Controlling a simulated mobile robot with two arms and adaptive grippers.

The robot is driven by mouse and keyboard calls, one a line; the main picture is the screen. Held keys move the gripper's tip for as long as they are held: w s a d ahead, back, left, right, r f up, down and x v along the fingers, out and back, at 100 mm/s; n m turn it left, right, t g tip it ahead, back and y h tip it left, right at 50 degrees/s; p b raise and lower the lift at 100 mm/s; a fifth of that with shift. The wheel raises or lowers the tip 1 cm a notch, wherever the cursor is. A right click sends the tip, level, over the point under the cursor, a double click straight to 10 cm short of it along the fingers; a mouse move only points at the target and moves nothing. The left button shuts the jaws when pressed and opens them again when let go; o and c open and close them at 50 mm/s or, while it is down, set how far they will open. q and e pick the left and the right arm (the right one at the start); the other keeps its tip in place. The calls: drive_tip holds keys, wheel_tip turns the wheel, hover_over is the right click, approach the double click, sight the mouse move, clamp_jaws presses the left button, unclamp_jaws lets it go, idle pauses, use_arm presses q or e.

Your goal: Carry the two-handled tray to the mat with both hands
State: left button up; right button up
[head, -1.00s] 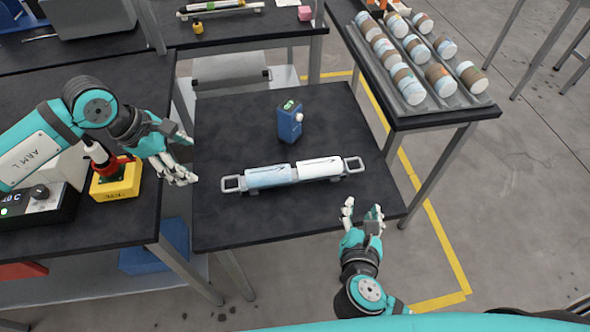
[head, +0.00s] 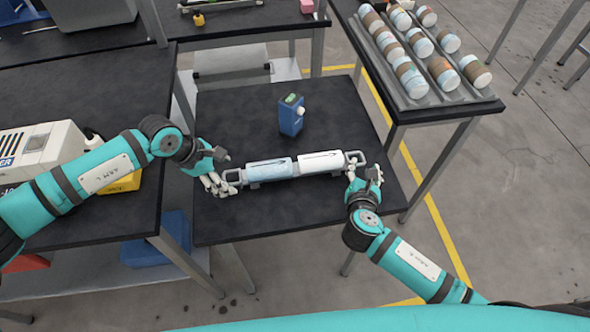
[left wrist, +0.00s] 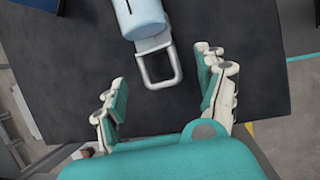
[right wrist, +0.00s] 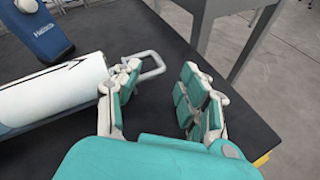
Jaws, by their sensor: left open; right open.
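A long grey tray (head: 297,178) carries a pale blue cylinder (head: 269,170) and a white cylinder (head: 320,162), with a loop handle at each end. It rests on the black table. My left gripper (head: 220,182) is open at its left end. In the left wrist view that handle (left wrist: 177,66) lies ahead, between the spread fingers and apart from them. My right gripper (head: 364,172) is open at its right end. In the right wrist view the left finger partly hides that handle (right wrist: 161,66); I cannot tell whether they touch. I make out no mat.
A blue bottle-like device (head: 291,116) stands on the table behind the tray. A rack of banded cylinders (head: 428,88) is on the bench at right. A beige machine (head: 45,150) sits on the left bench. The table's front strip is clear.

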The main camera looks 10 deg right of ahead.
sight(363, 164)
use_arm(q)
drive_tip(key=shift+x, duration=1.6)
use_arm(e)
drive_tip(key=shift+x, duration=1.65)
use_arm(q)
drive_tip(key=c, duration=0.8)
use_arm(e)
drive_tip(key=c, duration=0.8)
use_arm(q)
drive_tip(key=c, duration=0.7)
use_arm(e)
drive_tip(key=shift+s+f, duration=0.1)
clamp_jaws()
use_arm(q)
drive_tip(key=shift+r, duration=0.1)
